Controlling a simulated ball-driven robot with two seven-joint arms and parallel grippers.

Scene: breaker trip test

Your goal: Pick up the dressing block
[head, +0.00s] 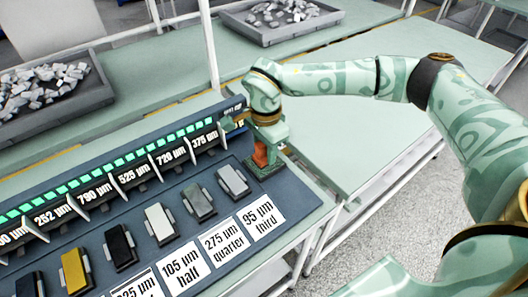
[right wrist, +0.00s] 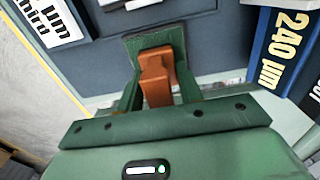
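An orange-brown block (head: 261,154) with a dark green square base stands at the right end of the dark blue panel. I take it to be the dressing block. My right gripper (head: 262,140) is directly above it, pointing down. In the right wrist view the block (right wrist: 157,82) lies between the two green fingers of the right gripper (right wrist: 158,75), with the base (right wrist: 132,46) just beyond the fingertips. The fingers are very close to its sides; I cannot tell whether they press on it. My left gripper is not in view.
The dark blue panel (head: 146,190) holds several coloured blocks in a row, with printed cards in front and labelled slots with green lights behind. Grey trays of metal pieces stand at the back left (head: 98,92) and back centre (head: 262,37). The pale green table at right is clear.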

